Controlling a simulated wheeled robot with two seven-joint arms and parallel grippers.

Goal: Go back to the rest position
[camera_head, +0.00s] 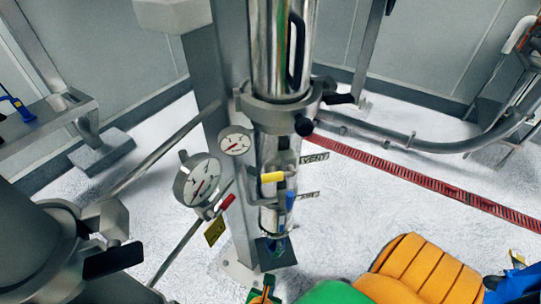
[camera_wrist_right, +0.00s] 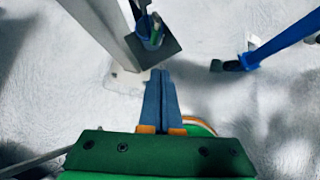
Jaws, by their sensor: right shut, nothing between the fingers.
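My right gripper (camera_wrist_right: 161,74) shows in the right wrist view. Its two blue fingers are together, with nothing visible between them. They point toward a grey plate (camera_wrist_right: 167,49) at the foot of a column; I cannot tell whether they touch it. In the head view, a green and orange part of my right arm comes in at the bottom right. The dark green gripper body (camera_head: 264,290) is at the bottom edge, below the column's foot, and its fingers are not clear there.
A grey column (camera_head: 210,75) carries a shiny metal cylinder (camera_head: 272,45), dial gauges (camera_head: 197,180) and small coloured handles. A grey tank (camera_head: 35,245) stands at the left. A curved pipe (camera_head: 440,146) and a red floor strip (camera_head: 420,185) lie to the right. Pale floor is open at the right.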

